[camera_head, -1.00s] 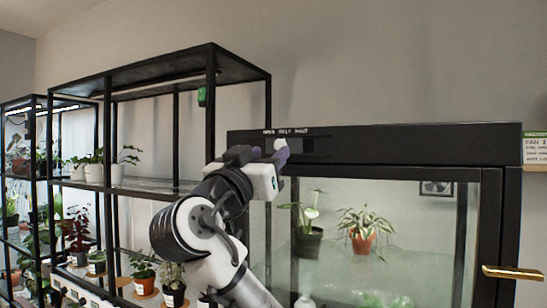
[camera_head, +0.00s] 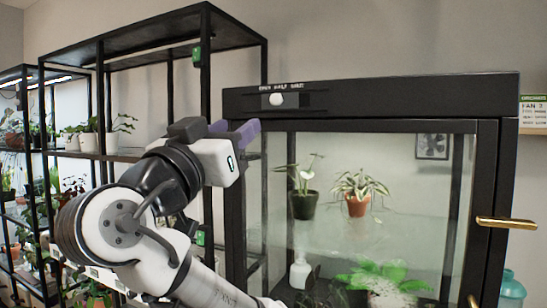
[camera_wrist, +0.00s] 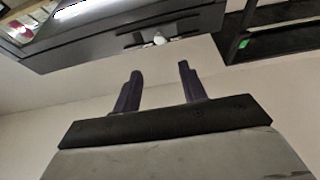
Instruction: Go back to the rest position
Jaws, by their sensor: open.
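My gripper (camera_head: 236,130) is in front of the upper left corner of a black-framed glass cabinet (camera_head: 400,100) in the head view. Its purple fingers (camera_wrist: 130,92) stand apart with nothing between them in the wrist view. A white round knob (camera_head: 277,99) sits on the cabinet's top panel, under small white lettering, right of the gripper and apart from it. The knob also shows beyond the fingers in the wrist view (camera_wrist: 159,39).
A black shelf rack (camera_head: 205,70) with potted plants stands behind my arm on the left. The cabinet holds several plants, including one in an orange pot (camera_head: 357,205), and has a brass handle (camera_head: 506,223). A sign (camera_head: 533,112) hangs at the right.

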